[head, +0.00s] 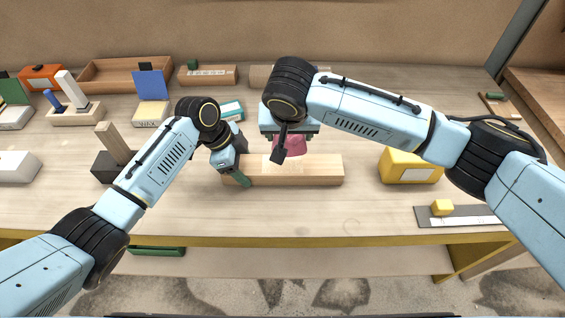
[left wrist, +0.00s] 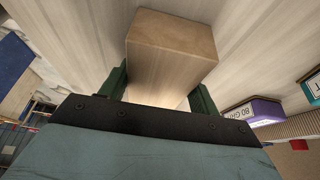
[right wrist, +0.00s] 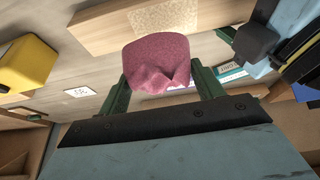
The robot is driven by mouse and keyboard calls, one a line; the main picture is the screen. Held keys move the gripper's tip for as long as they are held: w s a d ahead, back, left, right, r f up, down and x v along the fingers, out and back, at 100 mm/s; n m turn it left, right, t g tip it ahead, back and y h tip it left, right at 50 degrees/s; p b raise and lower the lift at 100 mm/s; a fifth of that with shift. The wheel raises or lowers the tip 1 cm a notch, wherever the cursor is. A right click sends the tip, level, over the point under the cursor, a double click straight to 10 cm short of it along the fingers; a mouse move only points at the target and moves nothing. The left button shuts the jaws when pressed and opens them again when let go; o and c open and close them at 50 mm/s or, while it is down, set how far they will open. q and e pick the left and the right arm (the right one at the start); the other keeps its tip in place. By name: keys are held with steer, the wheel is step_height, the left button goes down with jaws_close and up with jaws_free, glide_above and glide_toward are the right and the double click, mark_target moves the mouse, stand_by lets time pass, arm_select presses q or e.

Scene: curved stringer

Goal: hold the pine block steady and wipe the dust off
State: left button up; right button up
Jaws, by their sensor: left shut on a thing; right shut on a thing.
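The pale pine block (head: 305,172) lies lengthwise near the middle of the workbench. My left gripper (head: 236,176) is shut on its left end; the left wrist view shows the block (left wrist: 170,50) between the two green fingers. My right gripper (right wrist: 160,72) is shut on a pink cloth (right wrist: 157,58), which also shows in the head view (head: 292,145) at the block's far side. A speckled dust patch (right wrist: 165,14) shows on the block in the right wrist view. I cannot tell whether the cloth touches the block.
A yellow box (head: 408,167) stands to the right of the block. A dark holder (head: 108,168) stands at left. Boxes and a wooden tray (head: 125,75) line the back. The bench front is mostly clear.

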steer(key=shift+f, duration=2.6)
steer(key=shift+f, duration=0.75)
steer(key=shift+a, duration=0.15)
steer(key=shift+a+r, duration=0.1)
steer(key=shift+a, duration=1.3)
steer(key=shift+d, duration=0.15)
steer(key=shift+d, duration=1.45)
steer(key=shift+a, duration=0.1)
steer(key=shift+a, duration=1.5)
